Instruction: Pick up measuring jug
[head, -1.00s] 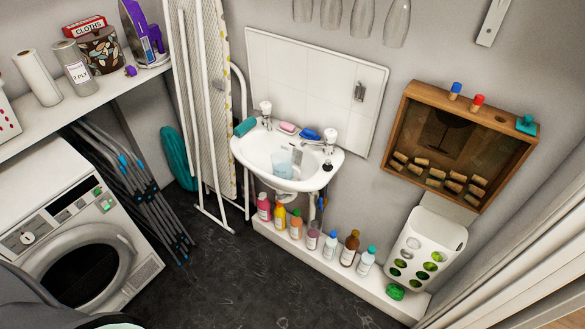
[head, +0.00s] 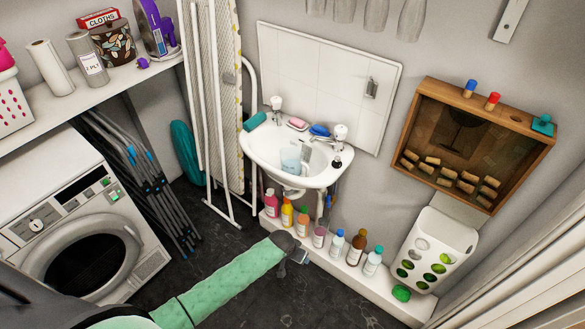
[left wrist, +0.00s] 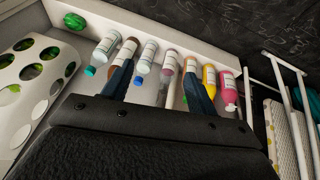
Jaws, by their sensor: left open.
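The measuring jug (head: 290,159) looks like a small translucent bluish cup, standing inside the white sink (head: 258,150) in the head view. Its handle is too small to make out clearly. My left gripper (head: 300,256), on a green-sleeved arm, is below and in front of the sink, near the row of bottles and apart from the jug. In the left wrist view my left gripper (left wrist: 158,85) shows two dark fingers spread apart with nothing held between them. The jug is not visible in that view. My right gripper is not in view.
Several bottles (head: 357,247) line a low white ledge under the sink. A washing machine (head: 75,230) is at left, and an ironing board (head: 212,100) leans beside the sink. A wooden cork box (head: 470,150) and a white bag holder (head: 435,250) hang at right. Dark floor is clear in the middle.

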